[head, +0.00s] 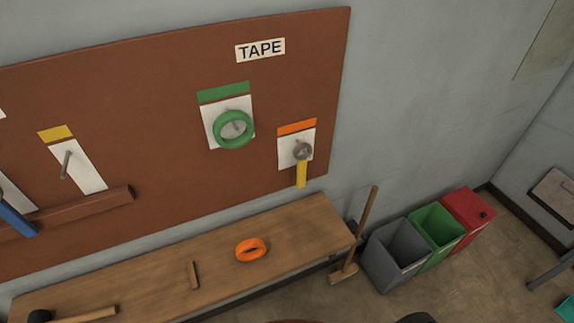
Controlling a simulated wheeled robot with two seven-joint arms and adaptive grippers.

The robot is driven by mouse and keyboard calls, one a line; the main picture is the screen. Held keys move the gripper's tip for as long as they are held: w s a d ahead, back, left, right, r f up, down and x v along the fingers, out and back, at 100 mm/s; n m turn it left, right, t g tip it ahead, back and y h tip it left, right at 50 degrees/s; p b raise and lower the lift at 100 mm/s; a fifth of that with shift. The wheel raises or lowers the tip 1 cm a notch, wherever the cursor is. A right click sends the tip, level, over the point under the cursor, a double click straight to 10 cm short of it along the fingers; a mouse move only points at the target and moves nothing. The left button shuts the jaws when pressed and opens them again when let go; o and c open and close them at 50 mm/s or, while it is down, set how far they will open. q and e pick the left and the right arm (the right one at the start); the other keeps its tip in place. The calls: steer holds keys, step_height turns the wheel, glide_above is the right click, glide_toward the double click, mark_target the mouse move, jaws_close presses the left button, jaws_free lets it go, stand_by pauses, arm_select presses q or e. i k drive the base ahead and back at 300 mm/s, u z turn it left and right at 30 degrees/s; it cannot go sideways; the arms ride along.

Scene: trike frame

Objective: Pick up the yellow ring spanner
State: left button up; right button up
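The yellow ring spanner (301,174) hangs on the brown board in the head view, against a white card with an orange strip. Its grey ring end is at the top, apparently around a peg, and its yellow handle points down past the card. Neither of my grippers can be made out in this view, and nothing touches the spanner.
A green tape ring (233,129) hangs left of the spanner. Below, a wooden bench (300,215) bears an orange ring (250,250) and a small wooden piece (193,275). Grey (396,256), green (437,231) and red (469,214) bins stand to the right.

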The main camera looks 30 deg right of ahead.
mark_target(303, 160)
steer(key=u, duration=1.65)
steer(key=k, duration=0.45)
steer(key=z, duration=1.35)
